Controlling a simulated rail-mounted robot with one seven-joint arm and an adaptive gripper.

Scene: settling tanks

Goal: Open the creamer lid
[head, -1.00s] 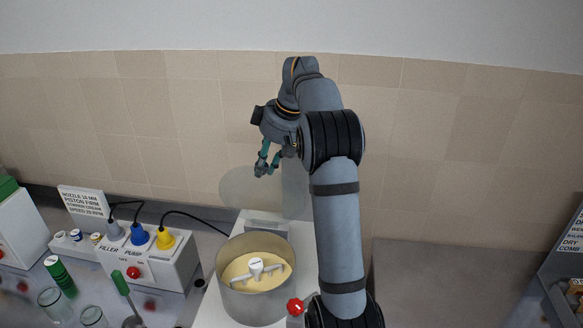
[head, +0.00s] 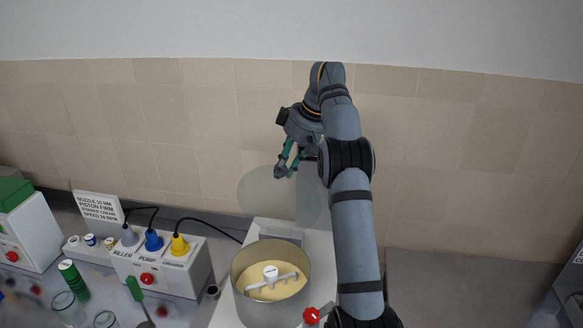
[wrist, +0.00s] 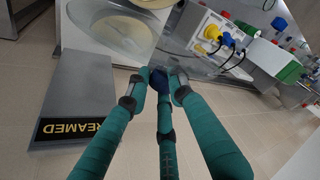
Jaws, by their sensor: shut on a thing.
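The creamer (head: 243,292) is a round metal pot holding pale yellow cream and a white paddle. Its clear lid (head: 256,194) stands raised behind the pot, so the pot's mouth is uncovered. My gripper (head: 284,172) is at the lid's upper edge in the head view. In the wrist view my gripper (wrist: 158,80) is shut on a small dark blue piece (wrist: 158,82). It looks like the lid's handle, but the fingers hide most of it. The creamer also shows at the top of the wrist view (wrist: 100,38).
A filler pump box (head: 165,270) with coloured plugs and cables stands left of the creamer. A red knob (head: 311,315) is at the creamer's front right. A grey counter (head: 470,290) on the right is bare.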

